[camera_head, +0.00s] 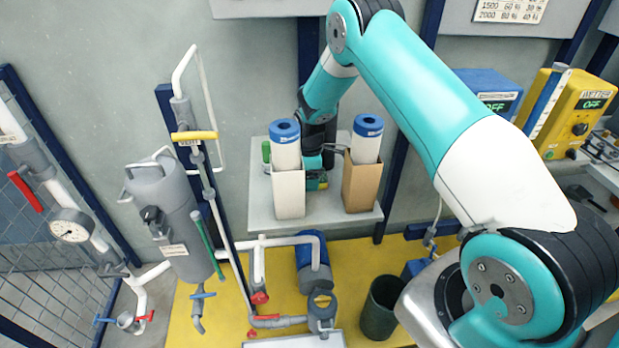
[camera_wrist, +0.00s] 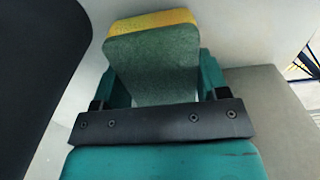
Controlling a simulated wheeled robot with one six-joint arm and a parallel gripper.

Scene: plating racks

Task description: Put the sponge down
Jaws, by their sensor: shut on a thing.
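The sponge (camera_wrist: 152,65) is a green block with a yellow layer along its top edge in the wrist view. My gripper (camera_wrist: 155,88) is shut on it, with one teal finger at each side. The sponge's lower part is hidden behind the dark gripper bar. In the head view my gripper (camera_head: 316,178) is low over the wall shelf (camera_head: 262,214), between two boxes.
A white box (camera_head: 289,194) and a brown box (camera_head: 360,184), each holding a blue-capped white cartridge, stand close on either side of my gripper. A small green object (camera_head: 266,152) is behind the white box. The shelf's front strip is bare. Pipes and a grey tank (camera_head: 172,215) stand left.

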